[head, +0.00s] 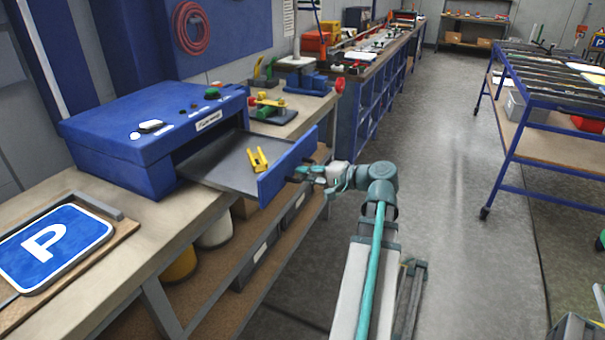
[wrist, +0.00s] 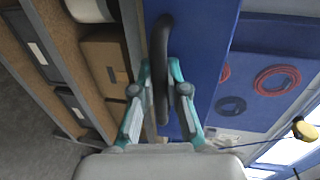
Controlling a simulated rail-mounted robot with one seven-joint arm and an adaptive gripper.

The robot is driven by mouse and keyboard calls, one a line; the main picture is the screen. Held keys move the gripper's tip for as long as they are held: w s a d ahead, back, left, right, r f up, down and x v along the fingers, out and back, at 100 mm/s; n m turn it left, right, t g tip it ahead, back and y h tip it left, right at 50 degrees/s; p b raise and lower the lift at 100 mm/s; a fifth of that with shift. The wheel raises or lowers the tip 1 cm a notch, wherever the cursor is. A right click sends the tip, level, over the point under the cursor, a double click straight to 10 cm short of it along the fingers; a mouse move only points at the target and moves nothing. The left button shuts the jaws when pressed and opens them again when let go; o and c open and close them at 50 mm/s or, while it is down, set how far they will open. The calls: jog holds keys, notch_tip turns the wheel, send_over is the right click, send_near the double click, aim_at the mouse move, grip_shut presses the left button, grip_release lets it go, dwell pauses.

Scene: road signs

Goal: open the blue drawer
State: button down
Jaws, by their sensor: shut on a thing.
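The blue drawer (head: 288,165) is pulled well out of the blue box (head: 155,130) on the workbench, and its grey tray (head: 220,163) shows. A yellow tool (head: 257,160) lies in the tray. My gripper (head: 303,174) is at the outer face of the drawer front. In the wrist view my gripper (wrist: 162,92) has its two fingers on either side of the black handle (wrist: 162,60), shut on it. The drawer front (wrist: 190,50) fills the middle of that view. The far inside of the drawer is hidden in the box.
A blue P sign (head: 55,248) lies on a wooden board at the near left of the workbench. Grey bins (head: 262,255) stand on the shelf below. The aisle floor (head: 450,200) to the right is clear up to a blue wheeled rack (head: 500,160).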

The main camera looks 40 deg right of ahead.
jog(key=c, duration=1.2)
grip_release()
jog(key=v, duration=1.2)
